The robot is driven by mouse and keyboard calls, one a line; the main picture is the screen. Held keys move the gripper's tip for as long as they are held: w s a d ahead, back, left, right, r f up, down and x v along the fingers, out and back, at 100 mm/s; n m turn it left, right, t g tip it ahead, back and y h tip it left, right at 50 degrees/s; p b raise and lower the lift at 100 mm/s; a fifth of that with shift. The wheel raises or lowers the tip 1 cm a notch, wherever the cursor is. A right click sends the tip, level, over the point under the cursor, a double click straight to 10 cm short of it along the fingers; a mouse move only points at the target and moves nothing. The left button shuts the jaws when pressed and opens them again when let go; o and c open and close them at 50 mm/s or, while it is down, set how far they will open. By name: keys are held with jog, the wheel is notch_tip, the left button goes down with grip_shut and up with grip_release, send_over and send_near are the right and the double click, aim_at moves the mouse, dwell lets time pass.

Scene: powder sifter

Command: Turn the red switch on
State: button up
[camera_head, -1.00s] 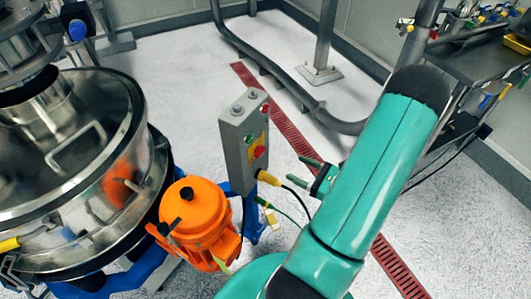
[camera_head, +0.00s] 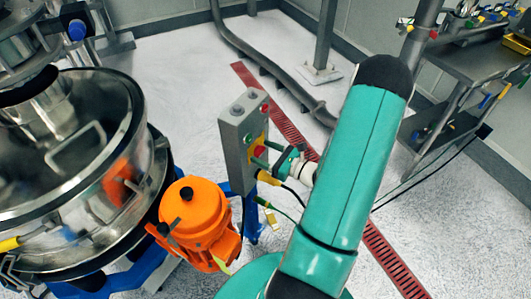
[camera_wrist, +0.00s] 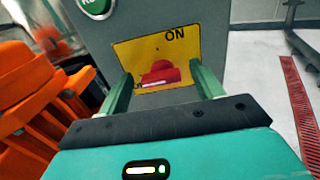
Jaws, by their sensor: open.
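The red switch (camera_wrist: 160,73) sits on a yellow plate (camera_wrist: 178,46) marked "ON" at its upper right, on the front of the grey control box (camera_head: 236,144). In the wrist view the switch lies between my two open fingers, with one finger on each side. I cannot tell whether the fingers touch it. In the head view my gripper (camera_head: 263,154) is at the box's right face, fingers pointing left, and partly hides the switch. Nothing is held.
An orange motor (camera_head: 197,215) and a large steel sifter (camera_head: 75,160) stand left of the box. A green button (camera_wrist: 96,5) is above the switch plate. Cables hang below the box. A steel table (camera_head: 470,70) stands at the back right.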

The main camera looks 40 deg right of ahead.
jog(key=shift+c, duration=0.5)
jog(key=c, duration=0.9)
